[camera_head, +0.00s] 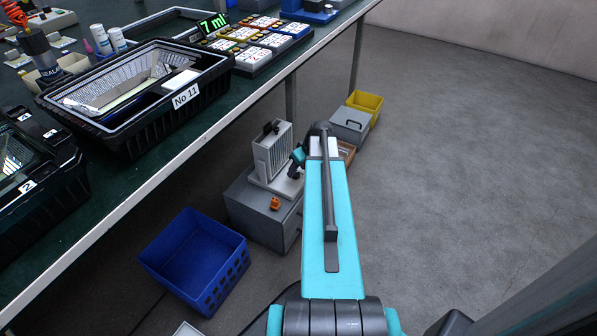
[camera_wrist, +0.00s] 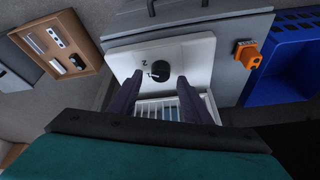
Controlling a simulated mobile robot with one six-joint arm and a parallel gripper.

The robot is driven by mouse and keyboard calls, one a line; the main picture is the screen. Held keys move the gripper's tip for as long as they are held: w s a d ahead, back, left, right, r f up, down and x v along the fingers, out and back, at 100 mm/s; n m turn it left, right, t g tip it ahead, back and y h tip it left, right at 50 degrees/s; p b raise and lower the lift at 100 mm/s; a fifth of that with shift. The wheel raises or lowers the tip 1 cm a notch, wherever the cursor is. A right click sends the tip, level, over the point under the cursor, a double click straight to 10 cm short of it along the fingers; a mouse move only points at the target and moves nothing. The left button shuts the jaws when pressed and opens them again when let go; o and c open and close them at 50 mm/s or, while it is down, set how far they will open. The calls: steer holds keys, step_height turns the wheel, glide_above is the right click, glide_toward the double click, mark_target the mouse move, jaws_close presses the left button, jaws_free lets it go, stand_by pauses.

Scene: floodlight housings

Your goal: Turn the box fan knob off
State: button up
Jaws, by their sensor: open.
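The box fan (camera_head: 272,152) stands upright on a white base atop a grey cabinet under the table's edge. In the wrist view, its black round knob (camera_wrist: 160,71) sits on the white base plate (camera_wrist: 196,55), with small dark markings to its left. Part of the fan's grille (camera_wrist: 158,109) shows below the knob. My gripper (camera_wrist: 160,80) is open, its two dark fingers pointing toward the knob, one on each side. I cannot tell whether they touch it. In the head view, my gripper (camera_head: 297,157) is just right of the fan, and the knob is hidden.
The grey cabinet (camera_head: 245,212) carries an orange part (camera_head: 275,203). A blue crate (camera_head: 205,262) stands in front of it. A wooden tray (camera_wrist: 62,48), grey box (camera_head: 350,127) and yellow bin (camera_head: 366,102) lie behind. The table (camera_head: 215,122) overhangs left. Floor at right is clear.

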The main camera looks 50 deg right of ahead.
steer(key=shift+x, duration=0.9)
